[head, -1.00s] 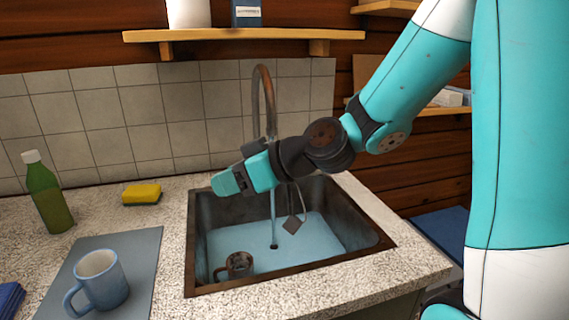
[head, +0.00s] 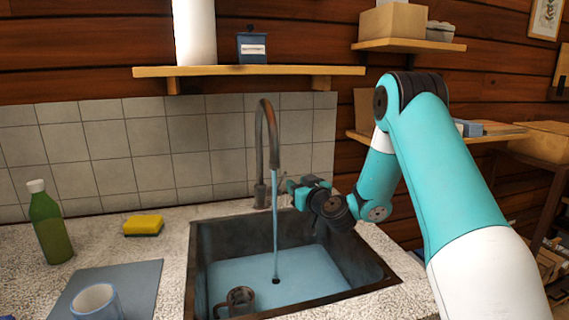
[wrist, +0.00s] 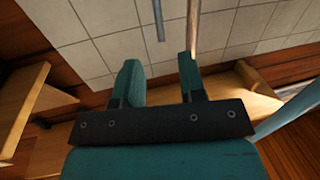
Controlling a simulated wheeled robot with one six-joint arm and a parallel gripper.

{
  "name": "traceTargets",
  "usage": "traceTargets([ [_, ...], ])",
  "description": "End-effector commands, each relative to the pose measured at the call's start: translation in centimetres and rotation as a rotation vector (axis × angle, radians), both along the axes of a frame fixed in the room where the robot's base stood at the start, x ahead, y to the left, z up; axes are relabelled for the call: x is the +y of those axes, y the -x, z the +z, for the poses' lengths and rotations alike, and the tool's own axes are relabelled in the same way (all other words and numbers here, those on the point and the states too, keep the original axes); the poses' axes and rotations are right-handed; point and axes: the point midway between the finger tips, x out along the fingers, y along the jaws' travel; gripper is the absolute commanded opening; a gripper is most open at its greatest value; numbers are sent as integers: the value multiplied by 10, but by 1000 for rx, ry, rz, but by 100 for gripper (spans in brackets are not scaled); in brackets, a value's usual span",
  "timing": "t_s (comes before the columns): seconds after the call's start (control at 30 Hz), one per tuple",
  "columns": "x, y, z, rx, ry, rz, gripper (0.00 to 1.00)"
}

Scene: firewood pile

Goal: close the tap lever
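The grey metal tap (head: 262,150) stands behind the sink, and a stream of water (head: 276,225) runs from its curved spout into the basin. My gripper (head: 290,187) is just right of the tap's base, above the sink's back edge. The lever is hard to make out; the gripper covers much of that spot, and I cannot tell whether they touch. In the wrist view my two fingers (wrist: 159,62) are apart with nothing gripped between them. The tap pipe (wrist: 193,25) shows beyond the right fingertip, and the thin bluish strip of water (wrist: 158,18) shows between the fingers.
The sink (head: 196,265) holds water and a dark mug (head: 240,301). A green bottle (head: 48,228), a yellow sponge (head: 143,225) and a blue mug (head: 94,300) on a grey mat (head: 140,285) stand left. A wooden shelf (head: 240,71) hangs above the tap.

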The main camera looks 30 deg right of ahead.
Motion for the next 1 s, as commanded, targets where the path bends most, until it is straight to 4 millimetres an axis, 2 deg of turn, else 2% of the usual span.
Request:
traceTargets([
  [0.03,0,-11,8,0,2,4,37],
  [0.2,-2,-45,7,1,2,4,37],
  [0.4,-5,-73,3,-1,0,3,37],
  [0.6,-7,-83,0,1,0,2,37],
  [0.83,-7,-83,-1,1,-1,1,37],
  [0.87,-7,-83,-1,1,-1,1,33],
  [1.0,-7,-83,0,1,-1,1,0],
])
